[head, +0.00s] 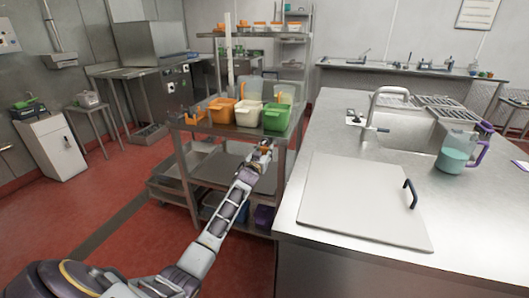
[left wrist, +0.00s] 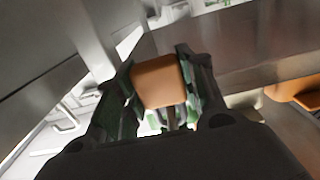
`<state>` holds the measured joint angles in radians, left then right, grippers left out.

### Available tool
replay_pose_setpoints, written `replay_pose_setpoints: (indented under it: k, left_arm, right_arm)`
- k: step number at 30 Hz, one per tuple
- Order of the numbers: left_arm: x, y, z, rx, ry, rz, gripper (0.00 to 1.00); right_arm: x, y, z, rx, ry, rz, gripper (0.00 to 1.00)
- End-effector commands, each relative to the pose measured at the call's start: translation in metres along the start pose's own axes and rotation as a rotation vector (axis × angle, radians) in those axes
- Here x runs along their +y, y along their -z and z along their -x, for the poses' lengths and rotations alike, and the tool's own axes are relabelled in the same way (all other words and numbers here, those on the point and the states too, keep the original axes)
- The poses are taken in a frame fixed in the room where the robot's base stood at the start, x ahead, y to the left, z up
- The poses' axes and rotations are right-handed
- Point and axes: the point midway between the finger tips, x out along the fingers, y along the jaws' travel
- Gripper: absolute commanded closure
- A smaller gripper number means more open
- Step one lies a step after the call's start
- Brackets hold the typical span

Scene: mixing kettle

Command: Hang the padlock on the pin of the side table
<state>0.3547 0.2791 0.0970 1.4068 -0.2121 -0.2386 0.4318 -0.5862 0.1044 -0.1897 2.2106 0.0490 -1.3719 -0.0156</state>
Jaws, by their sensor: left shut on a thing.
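My left gripper (head: 264,149) is shut on an orange-brown padlock. The padlock (left wrist: 157,82) fills the space between the two green-grey fingers in the left wrist view, with its smooth body facing the camera. In the head view the padlock is only a small orange patch at the fingertips. The gripper is at the front right of the metal table (head: 225,136) with bins on it, just below its top edge. I cannot tell whether padlock and table touch. The pin cannot be made out. My right gripper is out of view.
Orange (head: 221,110), white (head: 247,113) and green (head: 276,117) bins stand on the metal table, with small orange items at its left. A steel counter (head: 330,120) with a white board (head: 362,200) and a jug (head: 455,152) is close on the right. Red floor is free at left.

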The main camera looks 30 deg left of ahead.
Motion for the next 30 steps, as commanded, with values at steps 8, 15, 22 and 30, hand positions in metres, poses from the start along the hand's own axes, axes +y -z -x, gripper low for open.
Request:
replay_pose_setpoints:
  k: [8,15,22,30]
  left_arm:
    - [-0.0004,-0.0034,0.0001,-0.007,0.002,-0.001,0.85]
    - [-0.0003,-0.0029,0.0001,-0.006,0.001,-0.001,0.35]
    - [-0.0002,-0.0023,0.0001,-0.005,0.001,-0.001,0.30]
    - [-0.0003,-0.0018,0.0001,-0.004,0.001,-0.001,0.14]
  right_arm:
    - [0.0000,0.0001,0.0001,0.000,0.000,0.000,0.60]
    - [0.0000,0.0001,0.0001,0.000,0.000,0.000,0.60]
    - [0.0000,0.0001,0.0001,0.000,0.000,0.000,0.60]
    - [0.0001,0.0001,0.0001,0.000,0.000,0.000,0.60]
